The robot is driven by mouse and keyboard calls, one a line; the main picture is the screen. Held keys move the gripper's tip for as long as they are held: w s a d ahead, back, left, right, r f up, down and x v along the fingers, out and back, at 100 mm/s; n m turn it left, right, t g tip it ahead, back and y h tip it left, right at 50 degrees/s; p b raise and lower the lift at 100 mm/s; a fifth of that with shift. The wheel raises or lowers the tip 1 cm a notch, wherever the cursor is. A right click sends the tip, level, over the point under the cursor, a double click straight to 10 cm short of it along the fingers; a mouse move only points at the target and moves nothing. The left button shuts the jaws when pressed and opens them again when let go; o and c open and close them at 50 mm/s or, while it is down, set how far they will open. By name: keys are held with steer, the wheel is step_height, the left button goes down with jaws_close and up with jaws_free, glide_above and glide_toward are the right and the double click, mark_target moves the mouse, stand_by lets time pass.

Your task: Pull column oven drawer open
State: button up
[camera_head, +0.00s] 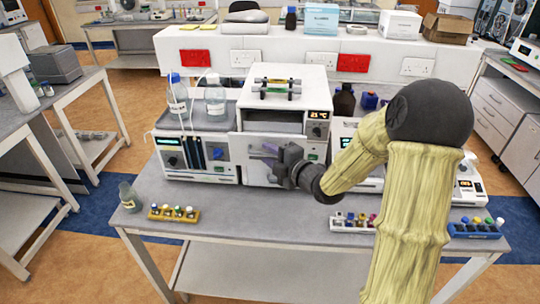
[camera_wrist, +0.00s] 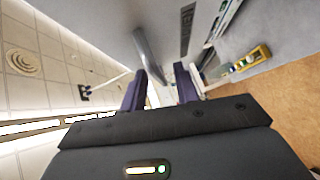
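The column oven (camera_head: 316,100) is the white box in the middle of the bench, with a small lit temperature display. Its light drawer front (camera_head: 256,176) is below a dark grey recess. My gripper (camera_head: 266,155) is in front of the drawer front, coming from the right and covering part of it. In the wrist view my gripper's two dark fingers (camera_wrist: 160,88) stand apart, and a grey bar, seemingly the handle (camera_wrist: 150,57), reaches down between them. I see gaps beside the bar, so no firm grip shows. How far the drawer stands out is hard to tell.
Solvent bottles (camera_head: 215,95) stand on the pump unit (camera_head: 195,155) to the left. A white vial rack (camera_head: 352,222) and a blue one (camera_head: 476,230) are along the front edge. Bare bench lies between.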

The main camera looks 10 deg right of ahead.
steer(key=b+v, duration=0.5)
steer(key=v, duration=1.2)
steer(key=shift+s, duration=0.15)
steer(key=shift+d, duration=0.15)
steer(key=w+d+f+m+g+h, duration=0.1)
steer(key=d+f+m+g+h, duration=0.25)
steer(key=f+m+h, duration=0.8)
steer(key=s+a+f+m+g+y, duration=0.2)
steer(key=s+a+m+g, duration=0.4)
steer(key=s+m, duration=0.5)
steer(key=shift+f+g+y, duration=0.35)
steer(key=shift+f+g, duration=0.3)
steer(key=shift+g, duration=0.1)
steer(key=shift+w+m, duration=0.2)
steer(key=shift+m, duration=0.05)
